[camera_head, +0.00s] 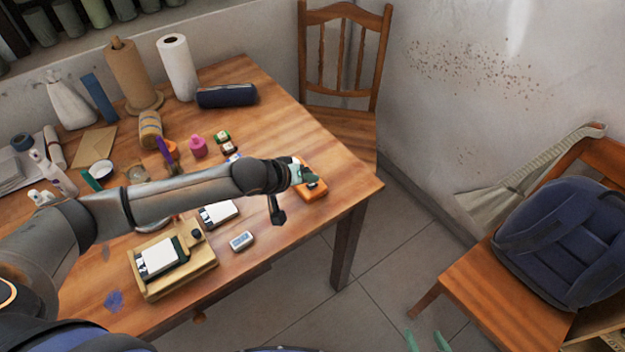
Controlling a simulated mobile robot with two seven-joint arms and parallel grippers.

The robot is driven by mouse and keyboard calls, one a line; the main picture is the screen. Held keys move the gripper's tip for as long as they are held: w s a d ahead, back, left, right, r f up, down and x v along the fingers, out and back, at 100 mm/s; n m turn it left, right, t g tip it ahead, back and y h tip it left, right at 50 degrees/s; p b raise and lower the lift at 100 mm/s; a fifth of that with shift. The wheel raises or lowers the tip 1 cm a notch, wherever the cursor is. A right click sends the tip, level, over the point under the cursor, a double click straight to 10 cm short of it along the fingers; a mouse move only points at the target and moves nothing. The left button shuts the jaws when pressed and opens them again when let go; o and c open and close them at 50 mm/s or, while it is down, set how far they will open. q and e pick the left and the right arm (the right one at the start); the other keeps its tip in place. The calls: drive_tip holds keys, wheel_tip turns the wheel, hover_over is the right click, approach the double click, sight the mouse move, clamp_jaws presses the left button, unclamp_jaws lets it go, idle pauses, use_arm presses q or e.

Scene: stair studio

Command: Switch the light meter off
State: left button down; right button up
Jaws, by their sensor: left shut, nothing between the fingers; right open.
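My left arm reaches across the wooden table (272,113). My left gripper (303,176) is shut and empty, at an orange device (315,192) with a dark part on top, near the table's right corner. The gripper hides part of this device, and I cannot tell whether they touch. A small pale device with a display (242,241) lies near the front edge. I cannot tell for certain which is the light meter, and no switch is readable. My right gripper (427,343) is open and empty at the bottom edge, over the floor, only its green fingertips showing.
A wooden stand (205,262) holding a white-faced device and another white-faced device (220,212) sit below my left arm. Bottles, a paper roll (177,68) and a dark case (226,95) stand behind. A chair (343,70) stands beyond; a backpack (565,240) rests on another chair.

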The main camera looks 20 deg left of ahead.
sight(309, 188)
idle(0.3)
use_arm(q)
wheel_tip(309, 188, up, 4)
drive_tip(key=p, duration=0.4)
drive_tip(key=shift+r+p, duration=0.1)
drive_tip(key=shift+p, duration=0.3)
drive_tip(key=shift+r+p, duration=0.8)
drive_tip(key=shift+r, duration=0.15)
